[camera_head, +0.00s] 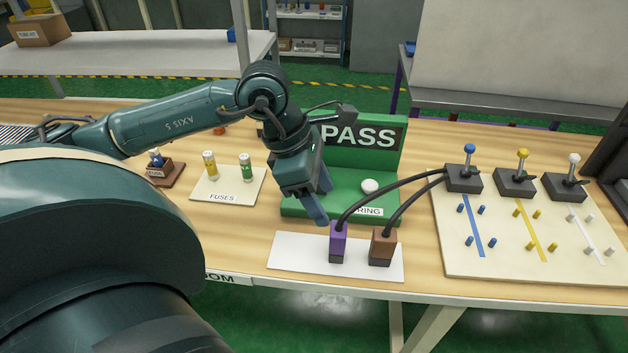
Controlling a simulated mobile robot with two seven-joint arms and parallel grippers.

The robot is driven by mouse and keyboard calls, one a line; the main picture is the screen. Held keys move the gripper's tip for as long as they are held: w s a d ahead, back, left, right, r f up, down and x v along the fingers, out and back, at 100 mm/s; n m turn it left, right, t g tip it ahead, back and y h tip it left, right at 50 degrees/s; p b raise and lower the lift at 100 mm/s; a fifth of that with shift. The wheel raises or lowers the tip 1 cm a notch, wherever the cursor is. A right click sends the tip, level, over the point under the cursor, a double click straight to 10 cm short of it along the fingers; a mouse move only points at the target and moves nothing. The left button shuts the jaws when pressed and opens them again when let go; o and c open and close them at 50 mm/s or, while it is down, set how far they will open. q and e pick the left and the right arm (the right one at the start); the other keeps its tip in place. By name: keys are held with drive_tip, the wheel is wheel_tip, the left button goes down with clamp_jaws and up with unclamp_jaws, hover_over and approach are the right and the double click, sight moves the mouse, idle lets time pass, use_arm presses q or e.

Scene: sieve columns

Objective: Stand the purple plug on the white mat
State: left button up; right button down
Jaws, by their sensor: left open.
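The purple plug (337,243) stands upright on the white mat (297,253), left of a brown plug (382,247) that also stands there. A black cable runs from the top of the purple plug to the right, toward the lever box with the blue knob. My left gripper (321,203) is open, with its fingers pointing down just above and to the left of the purple plug. It looks apart from the plug, and nothing shows between its fingers. My right gripper is not in view.
A green PASS stand (378,161) with a white button (369,186) is behind the mat. A pale board (500,255) with lever boxes and several pegs lies to the right. A FUSES mat (227,192) is at the left. The table's front edge runs close to the white mat.

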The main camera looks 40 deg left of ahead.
use_arm(q)
drive_tip(key=shift+v, duration=1.55)
